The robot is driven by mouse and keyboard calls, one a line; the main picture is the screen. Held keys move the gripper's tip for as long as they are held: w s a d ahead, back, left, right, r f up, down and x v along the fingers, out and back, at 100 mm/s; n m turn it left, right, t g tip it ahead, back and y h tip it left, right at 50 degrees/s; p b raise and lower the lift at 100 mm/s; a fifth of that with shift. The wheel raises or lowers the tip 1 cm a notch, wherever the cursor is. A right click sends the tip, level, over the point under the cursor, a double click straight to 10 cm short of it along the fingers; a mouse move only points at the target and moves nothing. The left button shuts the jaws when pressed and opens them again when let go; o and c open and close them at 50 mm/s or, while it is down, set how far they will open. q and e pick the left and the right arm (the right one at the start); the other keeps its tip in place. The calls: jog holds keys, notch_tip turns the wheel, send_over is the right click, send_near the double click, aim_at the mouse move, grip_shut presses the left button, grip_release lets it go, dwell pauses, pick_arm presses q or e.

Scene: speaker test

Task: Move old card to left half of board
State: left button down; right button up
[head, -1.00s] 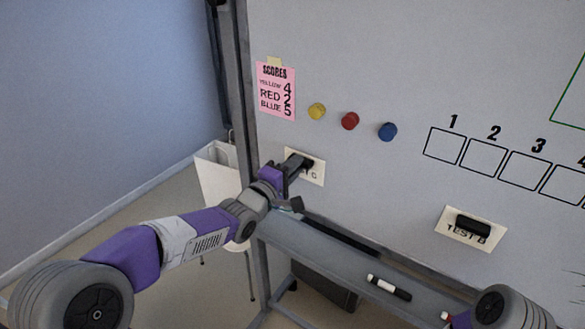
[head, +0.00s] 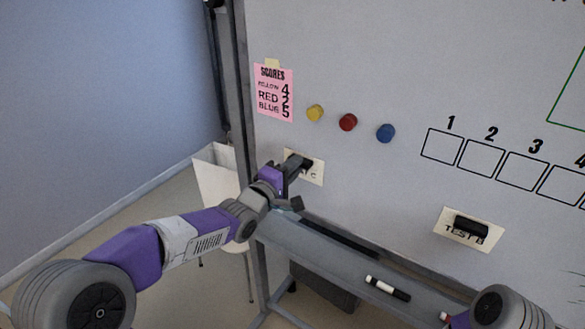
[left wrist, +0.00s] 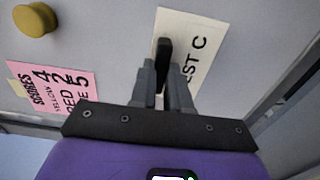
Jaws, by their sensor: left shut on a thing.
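A cream card lettered TEST C (head: 317,174) is on the left part of the whiteboard under a black magnet (left wrist: 164,50). My left gripper (head: 299,164) is shut on this magnet, and its fingers also show around the magnet in the left wrist view (left wrist: 163,76). The gripper hides part of the card in the head view. A second cream card, lettered TEST B (head: 443,228), is lower and further right, under its own black magnet (head: 471,226). No card is marked as old. My right gripper is not clearly visible.
A pink scores note (head: 273,95) is at the board's upper left. Yellow (head: 315,113), red (head: 348,122) and blue (head: 386,133) round magnets sit right of it. Numbered squares (head: 441,146) are further right. A marker (head: 387,288) lies on the tray below.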

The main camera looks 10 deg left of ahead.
pick_arm(q)
jog(key=shift+w, duration=0.1)
jog(key=c, duration=0.6)
grip_release()
jog(key=shift+v, duration=3.55)
